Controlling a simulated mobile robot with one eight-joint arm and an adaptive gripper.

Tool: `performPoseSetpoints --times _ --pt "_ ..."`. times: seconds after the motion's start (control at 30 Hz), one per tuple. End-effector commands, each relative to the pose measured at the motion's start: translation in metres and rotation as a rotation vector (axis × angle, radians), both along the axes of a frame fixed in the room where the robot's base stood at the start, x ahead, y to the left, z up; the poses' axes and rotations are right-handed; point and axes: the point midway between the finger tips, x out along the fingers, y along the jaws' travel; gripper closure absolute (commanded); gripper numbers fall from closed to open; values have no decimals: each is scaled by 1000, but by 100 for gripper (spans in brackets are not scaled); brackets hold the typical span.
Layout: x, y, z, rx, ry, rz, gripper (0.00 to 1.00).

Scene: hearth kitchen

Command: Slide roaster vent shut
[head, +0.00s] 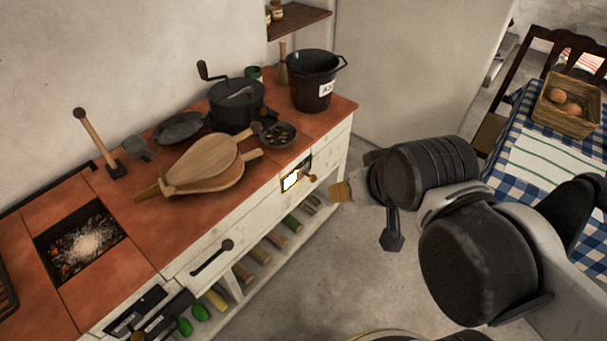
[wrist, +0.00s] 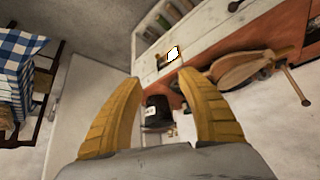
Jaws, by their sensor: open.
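A small vent (head: 291,180) sits in the white front of the counter, below the red tiled top. A bright white opening shows in it, with a brass knob (head: 311,177) at its right. The vent also shows in the wrist view (wrist: 173,53), beyond my fingertips. A black pot with a crank (head: 237,104), perhaps the roaster, stands on the counter. My gripper (head: 341,191) is to the right of the knob, apart from it. In the wrist view my gripper (wrist: 159,78) has its yellow fingers spread, with nothing held between them.
Wooden bellows (head: 205,165), a small bowl (head: 278,134) and a black bucket (head: 313,82) stand on the counter. A dark drawer handle (head: 212,257) juts from its front. An ember pit (head: 82,244) is at left. A table with a checked cloth (head: 520,155) stands at right.

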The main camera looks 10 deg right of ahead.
Motion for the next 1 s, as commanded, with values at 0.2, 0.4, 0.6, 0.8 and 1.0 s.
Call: performPoseSetpoints --times 0.2,0.4,0.6,0.8,1.0 --pt "0 0 0 0 0 0 54" --pt "9 -1 7 7 10 -18 100" --pt "66 -9 32 48 67 -141 100" --pt "148 -20 35 90 133 -318 100" --pt "229 -31 5 120 187 -505 100"
